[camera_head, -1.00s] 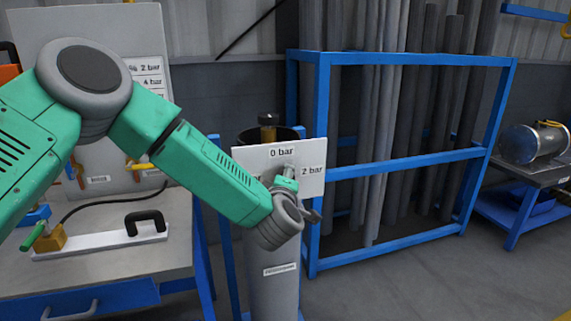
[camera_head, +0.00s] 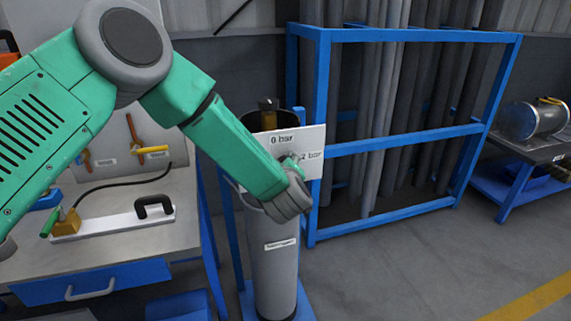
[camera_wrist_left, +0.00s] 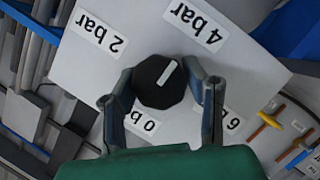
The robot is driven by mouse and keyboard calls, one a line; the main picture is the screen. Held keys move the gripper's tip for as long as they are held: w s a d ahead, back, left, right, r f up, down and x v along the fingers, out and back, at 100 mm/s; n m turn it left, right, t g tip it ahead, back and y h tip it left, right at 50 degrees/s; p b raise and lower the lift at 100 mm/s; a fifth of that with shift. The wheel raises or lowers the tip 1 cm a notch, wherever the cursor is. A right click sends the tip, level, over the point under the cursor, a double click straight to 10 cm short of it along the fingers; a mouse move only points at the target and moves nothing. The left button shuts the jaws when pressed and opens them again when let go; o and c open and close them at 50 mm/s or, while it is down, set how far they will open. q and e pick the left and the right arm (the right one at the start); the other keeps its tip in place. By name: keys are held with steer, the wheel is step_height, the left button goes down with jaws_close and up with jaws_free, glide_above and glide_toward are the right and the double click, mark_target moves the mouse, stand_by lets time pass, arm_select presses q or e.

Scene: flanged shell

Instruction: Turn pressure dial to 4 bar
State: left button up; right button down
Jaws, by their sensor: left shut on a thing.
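The pressure dial (camera_wrist_left: 158,82) is a black knob with a white pointer line on a white plate (camera_wrist_left: 110,62). In the left wrist view the pointer slants up and right, roughly toward the "4 bar" label (camera_wrist_left: 195,22). The other labels are "2 bar" (camera_wrist_left: 97,30), "0 bar" (camera_wrist_left: 143,122) and a partly hidden "6" (camera_wrist_left: 232,122). My left gripper (camera_wrist_left: 158,74) has one finger on each side of the dial and is shut on it. In the head view my left gripper (camera_head: 299,170) is at the plate (camera_head: 284,138) and hides the dial. My right gripper is not in view.
A grey cylinder (camera_head: 277,275) stands below the plate. A blue rack (camera_head: 405,142) with grey pipes is behind it to the right. A workbench (camera_head: 120,245) with a black-handled white bar (camera_head: 115,222) is at left. Open floor (camera_head: 400,280) lies front right.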

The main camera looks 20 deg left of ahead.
arm_select(q)
steer(key=shift+s+f, duration=0.15)
steer(key=shift+f, duration=0.15)
steer(key=o, duration=1.2)
steer(key=shift+c, duration=0.2)
steer(key=shift+r, duration=0.1)
steer(key=shift+d+r, duration=0.1)
steer(key=v, duration=1.1)
steer(key=shift+s, duration=0.35)
steer(key=shift+d, duration=0.1)
